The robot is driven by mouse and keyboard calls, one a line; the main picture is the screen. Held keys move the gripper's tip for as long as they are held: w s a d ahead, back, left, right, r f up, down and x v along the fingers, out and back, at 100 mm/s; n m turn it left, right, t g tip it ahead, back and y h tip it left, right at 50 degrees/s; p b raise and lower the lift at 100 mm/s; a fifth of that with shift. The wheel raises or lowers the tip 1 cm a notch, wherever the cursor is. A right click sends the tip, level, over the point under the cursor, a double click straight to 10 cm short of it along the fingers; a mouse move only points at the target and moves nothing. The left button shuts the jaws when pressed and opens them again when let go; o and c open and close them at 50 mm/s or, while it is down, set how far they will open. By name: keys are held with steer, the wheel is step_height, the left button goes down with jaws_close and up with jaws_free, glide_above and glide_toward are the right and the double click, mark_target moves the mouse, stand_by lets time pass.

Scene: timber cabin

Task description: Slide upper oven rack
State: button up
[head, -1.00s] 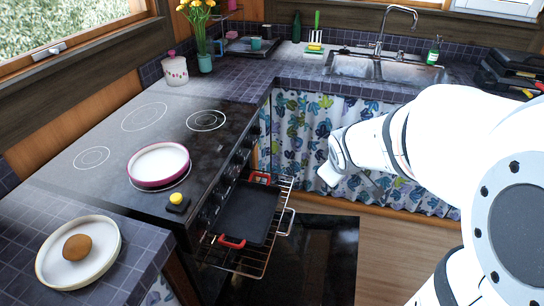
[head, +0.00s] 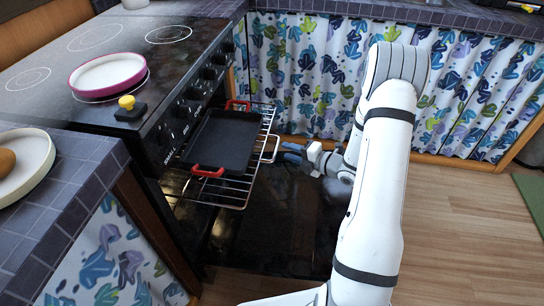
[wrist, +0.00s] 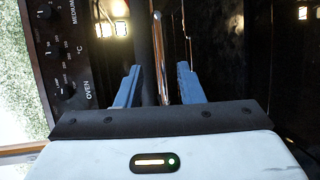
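The upper oven rack (head: 276,147), a wire grid with a looped front rail, sticks out of the oven front in the head view. A black tray (head: 222,142) with red handles lies on it. My gripper (head: 290,151) is low, just right of the rack's front rail, pointing left towards the oven. In the wrist view my gripper (wrist: 158,82) is open, its two blue fingers apart. A shiny metal bar (wrist: 160,50), seemingly the rack's front rail, shows between the fingers; I cannot tell whether it touches either.
The opened dark oven door (head: 270,235) lies low beneath the rack. The stove top (head: 60,60) holds a pink-rimmed pan (head: 108,72). Oven knobs (wrist: 66,88) show left in the wrist view. A patterned curtain (head: 300,75) hangs behind; wooden floor (head: 460,215) is clear at right.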

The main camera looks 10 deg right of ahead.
steer(key=b+x, duration=0.1)
steer(key=x, duration=0.6)
steer(key=shift+a+f+y, duration=0.2)
steer(key=shift+a+y, duration=0.1)
steer(key=shift+a, duration=0.15)
steer(key=shift+w, duration=0.1)
steer(key=shift+c, duration=0.4)
steer(key=c, duration=0.4)
jaws_close()
steer(key=shift+f, duration=0.1)
